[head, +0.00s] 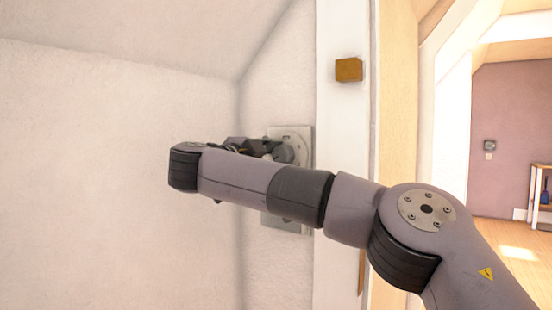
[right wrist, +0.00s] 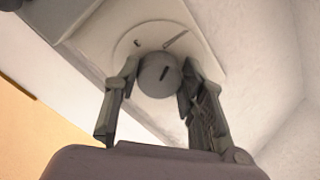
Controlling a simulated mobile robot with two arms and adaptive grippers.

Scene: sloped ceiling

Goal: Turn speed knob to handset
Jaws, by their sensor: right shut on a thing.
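A grey wall plate (head: 304,137) is fixed to the wall beside the white door frame. A round grey knob (right wrist: 158,76) with a short dark mark on its face sits on this plate, which also shows in the right wrist view (right wrist: 187,112). Small marks show on the dial around the knob; I cannot read any of them. My right gripper (right wrist: 157,80) has a finger on each side of the knob and is shut on it. In the head view my right gripper (head: 266,149) is at the plate, partly hidden behind my own arm. My left gripper is not in view.
A small brown block (head: 348,70) is on the white frame (head: 340,120) right of the plate. The wall (head: 110,130) on the left is bare under a sloped ceiling. An opening at right leads to a room with a shelf (head: 541,195).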

